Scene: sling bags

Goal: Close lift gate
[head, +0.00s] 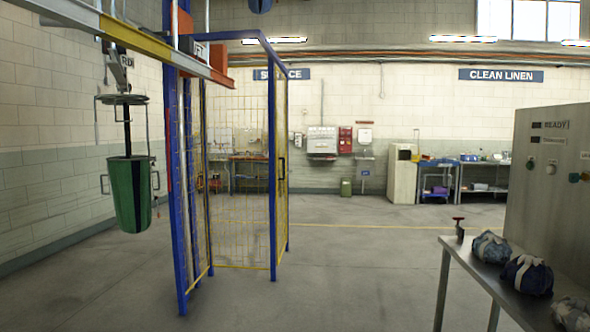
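The lift enclosure stands left of centre, with blue posts (173,190) and yellow wire mesh (240,190). A narrow mesh panel with a blue frame (272,165) is on its right side, seen almost edge-on. A dark handle (283,168) shows on that panel, which looks like the gate. I cannot tell for sure whether the gate is open or latched. Neither of my grippers is in view.
A green bag (132,195) hangs from an overhead rail (130,35) left of the enclosure. A metal table (480,270) with several tied bundles (527,275) and a grey control cabinet (550,200) stand at the right. The middle floor (350,270) is clear.

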